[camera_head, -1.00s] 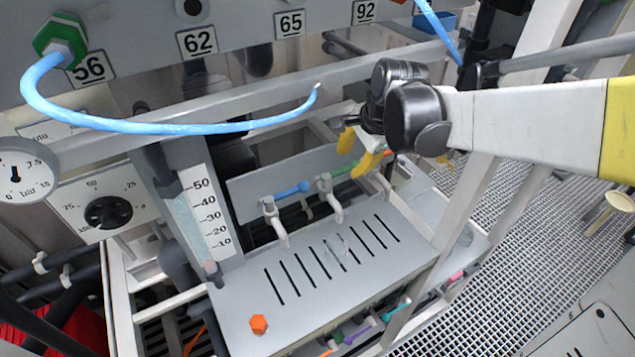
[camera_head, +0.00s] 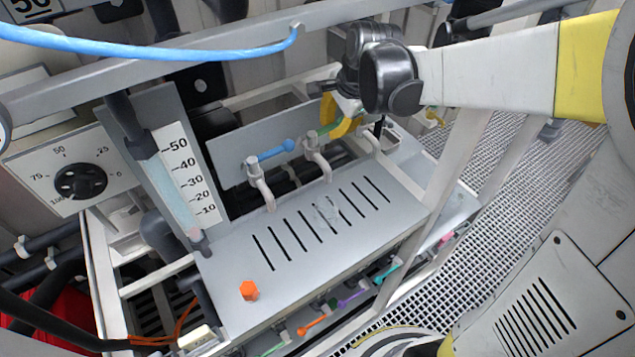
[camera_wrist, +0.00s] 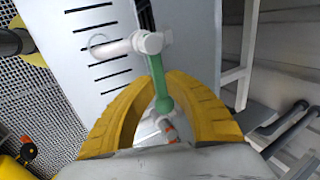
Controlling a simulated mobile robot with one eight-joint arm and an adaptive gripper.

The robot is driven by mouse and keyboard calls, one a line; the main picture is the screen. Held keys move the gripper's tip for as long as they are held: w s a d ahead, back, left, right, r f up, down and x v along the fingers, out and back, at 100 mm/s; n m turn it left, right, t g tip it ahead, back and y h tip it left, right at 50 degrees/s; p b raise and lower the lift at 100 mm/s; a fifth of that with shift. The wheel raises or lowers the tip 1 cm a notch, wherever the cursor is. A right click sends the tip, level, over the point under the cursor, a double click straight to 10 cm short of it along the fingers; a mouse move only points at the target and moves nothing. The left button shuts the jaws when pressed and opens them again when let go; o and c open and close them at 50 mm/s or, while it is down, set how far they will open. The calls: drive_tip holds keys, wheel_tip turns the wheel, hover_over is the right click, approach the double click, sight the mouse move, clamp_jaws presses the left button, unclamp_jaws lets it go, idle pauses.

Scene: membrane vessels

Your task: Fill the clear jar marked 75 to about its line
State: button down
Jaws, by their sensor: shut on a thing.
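A small clear jar (camera_head: 327,211) stands faintly visible on the slotted grey deck; its rim also shows in the wrist view (camera_wrist: 100,45). I cannot read its mark, its line or any liquid level. Above the deck is a pale tap (camera_head: 317,152) with a green lever (camera_head: 337,124). In the wrist view, the green lever (camera_wrist: 157,82) runs between the yellow fingers of my gripper (camera_wrist: 160,84). My gripper (camera_head: 345,122) is shut on this lever. A second pale tap (camera_head: 260,188) with a blue lever (camera_head: 277,150) is to the left.
An orange hexagonal knob (camera_head: 248,290) is on the deck's near left corner. A level scale (camera_head: 187,175) and a dial panel (camera_head: 82,178) stand at left. A blue hose (camera_head: 150,48) hangs across the top. White frame posts (camera_head: 450,170) stand close right of the deck.

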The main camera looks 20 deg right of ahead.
drive_tip(key=s+m, duration=0.1)
drive_tip(key=m, duration=0.1)
drive_tip(key=s+m+h, duration=0.1)
drive_tip(key=m, duration=0.1)
drive_tip(key=m+h, duration=0.1)
drive_tip(key=m, duration=0.1)
drive_tip(key=shift+s, duration=0.4)
idle(7.0)
